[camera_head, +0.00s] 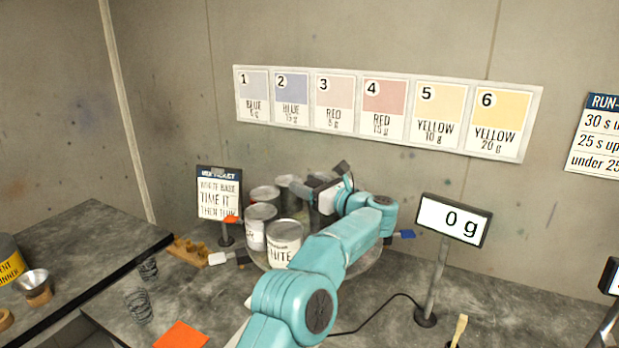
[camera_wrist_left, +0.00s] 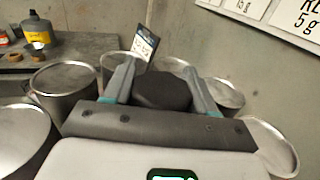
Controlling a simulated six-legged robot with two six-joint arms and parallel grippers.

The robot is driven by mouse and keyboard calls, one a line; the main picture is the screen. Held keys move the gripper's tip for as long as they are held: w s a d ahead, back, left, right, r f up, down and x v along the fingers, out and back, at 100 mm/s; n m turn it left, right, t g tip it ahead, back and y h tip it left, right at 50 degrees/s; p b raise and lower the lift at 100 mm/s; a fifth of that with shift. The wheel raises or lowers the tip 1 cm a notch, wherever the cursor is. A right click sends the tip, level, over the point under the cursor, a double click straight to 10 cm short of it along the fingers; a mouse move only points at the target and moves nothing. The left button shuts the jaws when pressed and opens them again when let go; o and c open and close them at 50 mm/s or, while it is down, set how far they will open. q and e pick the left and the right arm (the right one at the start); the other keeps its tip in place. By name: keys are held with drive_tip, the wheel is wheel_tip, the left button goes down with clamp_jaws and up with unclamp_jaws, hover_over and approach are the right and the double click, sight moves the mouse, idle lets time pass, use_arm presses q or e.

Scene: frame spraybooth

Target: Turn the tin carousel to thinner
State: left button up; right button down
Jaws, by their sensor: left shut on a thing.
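The tin carousel (camera_head: 367,264) is a round turntable on the bench carrying several grey metal tins. The front tin (camera_head: 284,243) reads "WHITE"; the labels of the others are hidden or unreadable. My left gripper (camera_head: 318,194) reaches over the middle of the carousel. In the left wrist view its fingers (camera_wrist_left: 162,84) are shut on a dark round knob (camera_wrist_left: 163,97) between the tins. Lidded tins (camera_wrist_left: 66,78) stand around it there. Coloured tabs, such as a blue one (camera_head: 404,234) and an orange one (camera_head: 231,219), stick out around the carousel. My right gripper is out of view.
A mix ticket stand (camera_head: 219,192) is close behind left. A scale display (camera_head: 452,220) reading 0 g stands right. A yellow-labelled thinner container (camera_head: 10,262) and funnel (camera_head: 34,281) are on the left bench. An orange sheet (camera_head: 181,335) lies in front.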

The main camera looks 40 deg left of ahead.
use_arm(q)
drive_tip(key=shift+s+r+n+g+p, duration=0.1)
drive_tip(key=shift+n+g+p, duration=0.3)
drive_tip(key=shift+g+p, duration=0.15)
drive_tip(key=o, duration=1.4)
drive_tip(key=shift+a, duration=0.1)
drive_tip(key=d+b, duration=0.1)
drive_tip(key=d, duration=0.4)
drive_tip(key=w+d+b, duration=0.1)
drive_tip(key=d, duration=0.5)
drive_tip(key=d+b, duration=0.1)
drive_tip(key=d, duration=0.4)
drive_tip(key=shift+w+d, duration=0.15)
drive_tip(key=shift+w, duration=0.05)
